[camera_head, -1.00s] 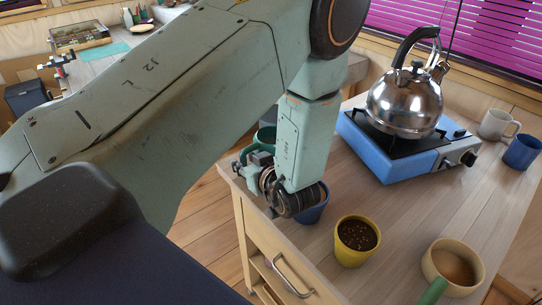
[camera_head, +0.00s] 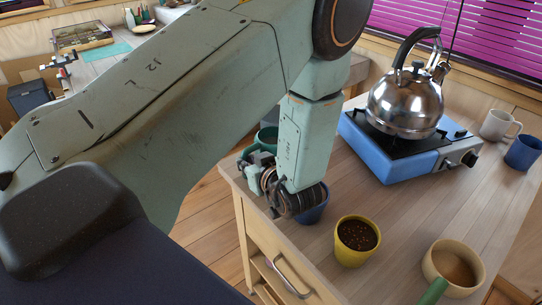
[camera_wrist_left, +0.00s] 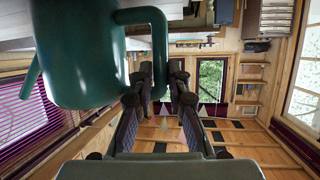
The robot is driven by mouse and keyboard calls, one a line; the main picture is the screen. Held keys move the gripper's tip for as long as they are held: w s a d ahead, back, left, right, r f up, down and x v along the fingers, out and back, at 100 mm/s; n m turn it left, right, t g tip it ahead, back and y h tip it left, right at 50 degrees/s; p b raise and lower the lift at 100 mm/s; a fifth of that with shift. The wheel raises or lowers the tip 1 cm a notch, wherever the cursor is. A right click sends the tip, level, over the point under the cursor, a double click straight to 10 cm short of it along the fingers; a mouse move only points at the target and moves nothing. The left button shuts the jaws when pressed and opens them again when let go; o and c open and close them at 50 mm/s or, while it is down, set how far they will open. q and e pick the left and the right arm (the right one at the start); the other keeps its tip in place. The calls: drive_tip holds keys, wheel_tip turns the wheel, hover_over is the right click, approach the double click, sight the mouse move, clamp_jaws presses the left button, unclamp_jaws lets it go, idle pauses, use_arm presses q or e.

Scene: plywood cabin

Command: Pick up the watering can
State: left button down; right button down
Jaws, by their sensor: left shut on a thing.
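The dark green watering can (camera_wrist_left: 78,50) fills the upper left of the left wrist view, with its handle (camera_wrist_left: 158,45) curving down on its right side. My left gripper (camera_wrist_left: 158,92) has its two dark fingers on either side of the handle's lower part, shut on it. In the head view only a piece of the can (camera_head: 264,138) shows behind my left gripper (camera_head: 250,165), at the table's left edge. My wrist hides most of the can and the fingertips there. My right gripper is in neither view.
A blue cup (camera_head: 314,210) stands close beside my left wrist. A yellow pot (camera_head: 352,257) and a cream mug (camera_head: 434,264) stand nearer the front. A steel kettle (camera_head: 404,103) sits on a blue stove (camera_head: 398,165). A white mug (camera_head: 495,125) and blue mug (camera_head: 520,152) are far right.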

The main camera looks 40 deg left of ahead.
use_arm(q)
drive_tip(key=shift+w+r, duration=0.1)
wheel_tip(320, 180, up, 10)
drive_tip(key=shift+p, duration=0.4)
